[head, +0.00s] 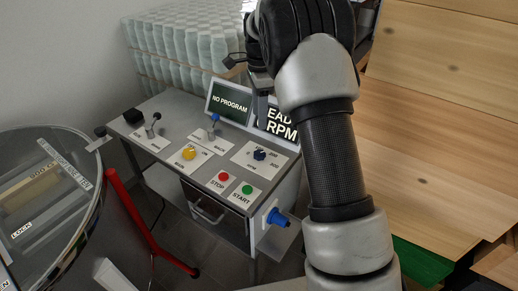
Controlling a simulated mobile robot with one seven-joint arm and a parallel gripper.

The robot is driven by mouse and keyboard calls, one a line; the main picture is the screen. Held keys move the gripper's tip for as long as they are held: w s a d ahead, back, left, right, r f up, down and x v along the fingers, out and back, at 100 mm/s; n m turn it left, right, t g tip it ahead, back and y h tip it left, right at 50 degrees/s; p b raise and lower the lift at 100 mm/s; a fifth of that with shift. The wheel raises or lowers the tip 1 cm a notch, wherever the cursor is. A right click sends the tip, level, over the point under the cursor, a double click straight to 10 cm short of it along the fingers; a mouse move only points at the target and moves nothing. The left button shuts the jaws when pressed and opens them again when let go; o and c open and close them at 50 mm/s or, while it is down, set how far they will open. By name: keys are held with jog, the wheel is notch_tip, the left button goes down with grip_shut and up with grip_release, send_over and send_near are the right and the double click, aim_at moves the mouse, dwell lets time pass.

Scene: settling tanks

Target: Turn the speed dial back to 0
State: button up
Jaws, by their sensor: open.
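The speed dial (260,155) is a small dark blue knob on a white plate at the right of the grey control desk. The plate carries printed numbers around the knob, too small to read surely, and I cannot tell where the knob points. My gripper (256,88) is open, above the back of the desk near the two small screens. It is apart from the dial, and my wrist partly hides it.
The desk (170,118) also carries a yellow knob (189,153), a red STOP button (224,177), a green START button (247,190) and levers (214,121). A blue-handled valve (277,217) juts from its right side. A round glass-topped tank (50,190) stands left.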

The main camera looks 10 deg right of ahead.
aim_at(260, 153)
notch_tip(260, 153, down, 15)
jog(key=shift+b, duration=0.3)
jog(key=c, duration=1.1)
jog(key=shift+o, duration=0.3)
